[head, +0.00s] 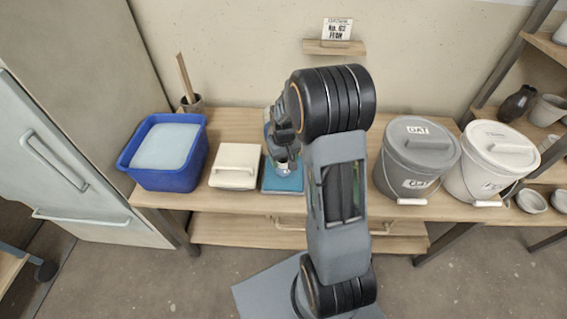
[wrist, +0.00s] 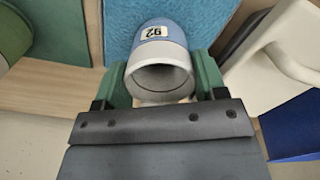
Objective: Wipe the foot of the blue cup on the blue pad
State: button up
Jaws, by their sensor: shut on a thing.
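The blue cup (wrist: 158,50) shows in the wrist view, blue on its far part with a wide pale band and rim towards the camera. A small white number label is on its side. My gripper (wrist: 162,84) is shut on the cup, with a green finger on each side of it. The blue pad (wrist: 200,22) lies beyond the cup; in the head view the pad (head: 283,183) is on the bench below my gripper (head: 284,158). My wrist hides most of the cup there. The cup's foot is hidden, and I cannot tell whether it touches the pad.
A cream block with a handle (head: 236,160) lies just left of the pad. A blue tub (head: 165,182) with pale contents stands further left. A grey lidded bucket (head: 415,160) and a white lidded bucket (head: 490,165) stand on the right. A small pot (head: 192,104) stands behind.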

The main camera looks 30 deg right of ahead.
jog(key=shift+w+d, duration=0.5)
jog(key=shift+w, duration=0.35)
jog(key=shift+w+d, duration=0.45)
jog(key=shift+w, duration=0.35)
jog(key=shift+s+a+f, duration=0.1)
jog(key=shift+s+a, duration=0.5)
jog(key=shift+s, duration=0.45)
jog(key=shift+s+a, duration=0.55)
jog(key=shift+s, duration=0.45)
jog(key=shift+s+a+f, duration=0.1)
jog(key=shift+s+a, duration=0.5)
jog(key=shift+s, duration=0.45)
jog(key=shift+r, duration=0.15)
notch_tip(320, 180, up, 7)
jog(key=p, duration=0.5)
jog(key=shift+p, duration=0.4)
jog(key=shift+w, duration=0.1)
